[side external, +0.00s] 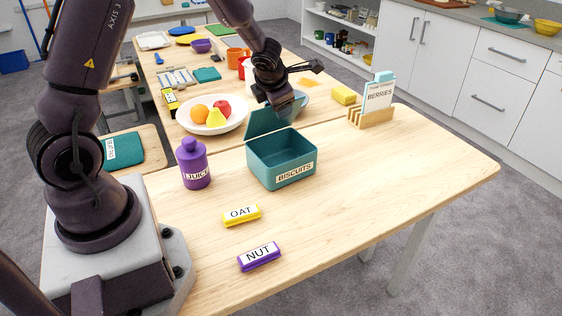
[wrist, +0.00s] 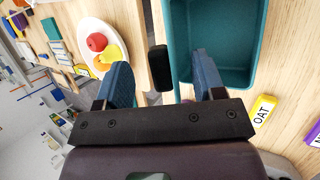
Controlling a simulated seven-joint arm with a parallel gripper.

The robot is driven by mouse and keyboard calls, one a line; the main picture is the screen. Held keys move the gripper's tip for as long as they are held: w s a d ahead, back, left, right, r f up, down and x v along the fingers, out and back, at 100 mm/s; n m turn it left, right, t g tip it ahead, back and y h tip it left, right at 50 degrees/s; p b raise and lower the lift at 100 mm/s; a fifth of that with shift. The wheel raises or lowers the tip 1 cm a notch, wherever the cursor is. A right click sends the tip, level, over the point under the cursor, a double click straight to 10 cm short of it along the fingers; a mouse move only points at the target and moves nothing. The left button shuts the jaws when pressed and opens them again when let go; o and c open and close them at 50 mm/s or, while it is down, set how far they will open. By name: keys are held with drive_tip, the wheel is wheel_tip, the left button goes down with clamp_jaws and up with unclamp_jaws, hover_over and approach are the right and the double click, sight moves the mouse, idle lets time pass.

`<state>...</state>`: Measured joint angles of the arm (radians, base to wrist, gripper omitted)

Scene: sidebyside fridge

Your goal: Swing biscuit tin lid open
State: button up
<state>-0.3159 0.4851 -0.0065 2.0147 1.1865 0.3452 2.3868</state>
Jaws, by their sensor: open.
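The teal biscuit tin (side external: 262,170) stands on the wooden table with a white BISCUITS label on its front. Its teal lid (side external: 262,125) is raised at the tin's far edge, roughly upright, so the inside shows empty. My gripper (side external: 279,104) is at the lid's upper part, partly overlapping it; I cannot tell whether they touch. In the wrist view my gripper's two blue fingers (wrist: 160,80) are spread apart. A black bar (wrist: 160,68) shows between them beside the open tin (wrist: 215,35). The lid is hard to make out there.
A purple juice bottle (side external: 194,163) stands left of the tin. The yellow OAT block (side external: 241,215) and purple NUT block (side external: 259,256) lie in front. A white fruit plate (side external: 228,127) is behind left, and a BERRIES card holder (side external: 371,115) right. The table's right front is clear.

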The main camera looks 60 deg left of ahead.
drive_tip(key=v, duration=0.5)
drive_tip(key=shift+s+r, duration=0.1)
drive_tip(key=shift+r, duration=0.05)
drive_tip(key=s+d+r+m+h, duration=0.1)
drive_tip(key=s+d+r+m, duration=0.3)
drive_tip(key=m, duration=0.8)
drive_tip(key=s+d+r+m+t+h, duration=0.1)
drive_tip(key=s+d+r+m+h, duration=0.1)
drive_tip(key=s+d+r+m, duration=0.2)
drive_tip(key=s+d+r+m+h, duration=0.2)
drive_tip(key=s+d+r+m, duration=0.3)
drive_tip(key=m, duration=1.4)
drive_tip(key=s+d, duration=0.3)
drive_tip(key=s, duration=0.3)
drive_tip(key=shift+d+m, duration=0.2)
drive_tip(key=shift+m, duration=0.2)
